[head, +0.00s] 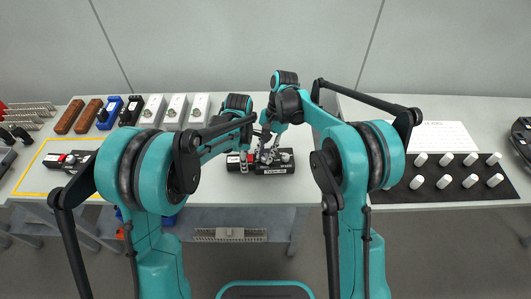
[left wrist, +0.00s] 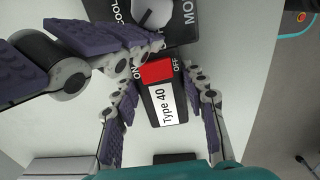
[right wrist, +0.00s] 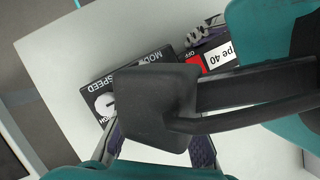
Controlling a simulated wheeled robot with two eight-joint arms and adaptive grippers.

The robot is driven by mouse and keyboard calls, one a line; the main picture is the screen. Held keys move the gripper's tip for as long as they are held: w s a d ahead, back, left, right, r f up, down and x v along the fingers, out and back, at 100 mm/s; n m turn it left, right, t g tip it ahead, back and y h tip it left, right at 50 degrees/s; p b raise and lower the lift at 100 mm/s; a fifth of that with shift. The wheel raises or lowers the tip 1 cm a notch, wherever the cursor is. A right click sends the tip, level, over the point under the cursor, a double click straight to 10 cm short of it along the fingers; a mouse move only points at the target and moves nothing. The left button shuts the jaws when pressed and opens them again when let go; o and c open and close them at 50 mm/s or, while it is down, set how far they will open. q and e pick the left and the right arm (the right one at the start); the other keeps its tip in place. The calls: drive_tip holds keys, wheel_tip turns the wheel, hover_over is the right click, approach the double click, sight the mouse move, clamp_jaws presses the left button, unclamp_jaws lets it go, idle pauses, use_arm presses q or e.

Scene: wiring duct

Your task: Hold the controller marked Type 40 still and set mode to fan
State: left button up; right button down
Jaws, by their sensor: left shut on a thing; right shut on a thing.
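The black controller (head: 288,167) lies on the table at the middle. Its end with the white Type 40 label (left wrist: 167,102) and red ON/OFF switch (left wrist: 156,71) is between the fingers of my left gripper (left wrist: 160,100), which is shut on it. In the left wrist view a grey dial with a white pointer, the mode knob (left wrist: 152,13), shows beside purple finger pads of my right gripper (head: 268,153), which is shut on it. In the right wrist view the MODE and SPEED lettering and speed knob (right wrist: 104,103) show.
A second controller (head: 62,160) lies in a yellow outline at left. Brown, blue, black and white blocks stand along the back left. A black mat (head: 430,190) with several white cylinders lies at right, by a white sheet (head: 445,138).

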drive_tip(key=c, duration=1.3)
unclamp_jaws()
drive_tip(key=v, duration=1.2)
use_arm(q)
drive_tip(key=o, duration=1.4)
